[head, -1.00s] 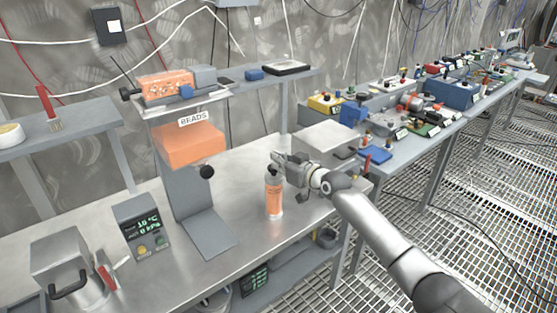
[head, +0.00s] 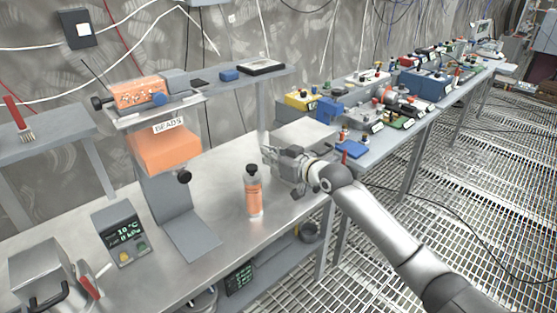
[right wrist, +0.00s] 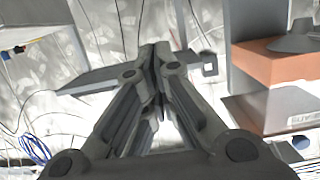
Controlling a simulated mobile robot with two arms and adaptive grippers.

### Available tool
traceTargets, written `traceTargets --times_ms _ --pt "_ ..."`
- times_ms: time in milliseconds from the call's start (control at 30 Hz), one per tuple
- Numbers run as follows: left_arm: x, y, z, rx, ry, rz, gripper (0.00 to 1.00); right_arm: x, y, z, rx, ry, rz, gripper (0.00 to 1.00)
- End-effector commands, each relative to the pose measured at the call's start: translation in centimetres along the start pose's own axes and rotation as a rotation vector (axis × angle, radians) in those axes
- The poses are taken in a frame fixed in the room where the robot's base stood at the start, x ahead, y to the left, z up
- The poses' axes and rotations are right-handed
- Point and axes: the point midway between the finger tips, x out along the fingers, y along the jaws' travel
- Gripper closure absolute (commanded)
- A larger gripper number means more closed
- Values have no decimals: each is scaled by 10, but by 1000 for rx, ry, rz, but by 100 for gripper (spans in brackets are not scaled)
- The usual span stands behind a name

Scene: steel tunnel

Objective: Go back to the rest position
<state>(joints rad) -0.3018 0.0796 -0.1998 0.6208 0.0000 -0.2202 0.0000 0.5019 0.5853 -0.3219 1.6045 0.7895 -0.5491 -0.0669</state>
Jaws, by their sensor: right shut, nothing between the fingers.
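My right gripper (head: 270,156) is above the steel bench, to the right of an orange bottle with a dark cap (head: 254,190). The bottle stands upright on the bench, apart from the gripper. In the right wrist view the fingers of my right gripper (right wrist: 155,50) are together with nothing between them. My right arm comes in from the lower right of the head view. My left gripper is in neither view now.
The bead dispenser (head: 165,148) stands left of the bottle, with a small display box (head: 120,232) beside it. A grey box (head: 303,133) is behind my right gripper. A side table (head: 420,125) full of coloured devices runs back right. Bench surface around the bottle is clear.

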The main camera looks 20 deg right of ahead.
Motion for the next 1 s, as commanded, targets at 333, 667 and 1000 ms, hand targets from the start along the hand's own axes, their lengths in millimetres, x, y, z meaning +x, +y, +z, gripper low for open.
traceTargets --times_ms 333,667,1000 --pt "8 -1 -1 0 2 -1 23 -34 0 0 -1 1 0 100" --pt "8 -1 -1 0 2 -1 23 -26 15 56 36 -68 49 100" --pt "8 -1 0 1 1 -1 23 -42 33 307 109 -384 210 100"
